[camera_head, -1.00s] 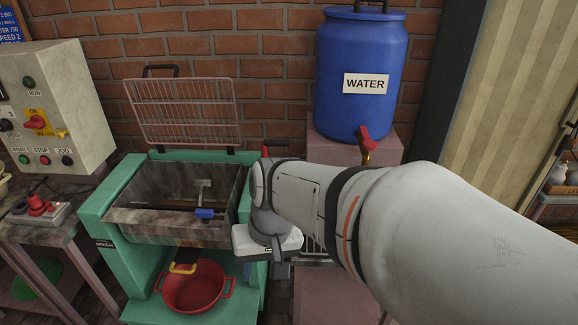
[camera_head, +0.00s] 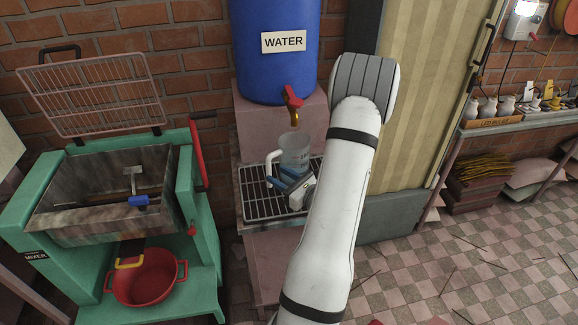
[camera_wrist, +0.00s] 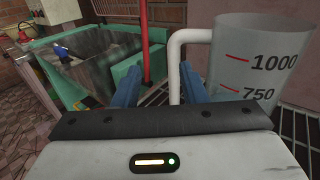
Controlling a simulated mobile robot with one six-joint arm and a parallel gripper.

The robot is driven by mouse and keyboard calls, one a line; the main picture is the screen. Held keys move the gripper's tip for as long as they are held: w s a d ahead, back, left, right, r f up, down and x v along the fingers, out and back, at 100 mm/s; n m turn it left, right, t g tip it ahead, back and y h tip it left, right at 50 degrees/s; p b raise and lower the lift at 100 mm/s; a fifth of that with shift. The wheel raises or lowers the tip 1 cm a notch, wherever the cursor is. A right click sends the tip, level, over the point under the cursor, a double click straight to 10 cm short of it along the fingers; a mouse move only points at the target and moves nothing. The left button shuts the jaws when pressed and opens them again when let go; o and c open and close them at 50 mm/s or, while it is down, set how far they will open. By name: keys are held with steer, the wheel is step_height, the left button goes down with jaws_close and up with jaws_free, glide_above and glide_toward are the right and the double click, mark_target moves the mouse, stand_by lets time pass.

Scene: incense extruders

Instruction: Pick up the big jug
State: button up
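The big jug (camera_head: 295,150) is a grey see-through measuring jug with a white handle. It stands upright on the wire rack below the water barrel's tap. In the wrist view the jug (camera_wrist: 258,85) fills the right side, with red marks for 1000 and 750. My gripper (camera_head: 284,181) is low in front of the jug. In the wrist view its two blue fingers (camera_wrist: 160,78) are spread apart. The jug's white handle (camera_wrist: 176,65) shows between them, closer to the right finger. I cannot tell whether they touch it.
A blue water barrel (camera_head: 276,65) with a red tap (camera_head: 292,97) stands over the rack (camera_head: 257,200). The green mixer (camera_head: 204,235) with its red lever (camera_head: 197,150) is close on the left, with a red bowl (camera_head: 145,280) below. The tiled floor at right is mostly open.

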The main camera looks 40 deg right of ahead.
mark_target(268, 165)
steer(key=shift+w+d+f+m+h, duration=0.2)
steer(key=shift+d+f+m+h, duration=0.1)
steer(key=shift+d+m+h, duration=0.3)
steer(key=w+p, duration=0.2)
steer(key=w, duration=0.5)
steer(key=shift+f, duration=0.1)
steer(key=shift+s, duration=0.1)
steer(key=shift+c, duration=0.6)
jaws_close()
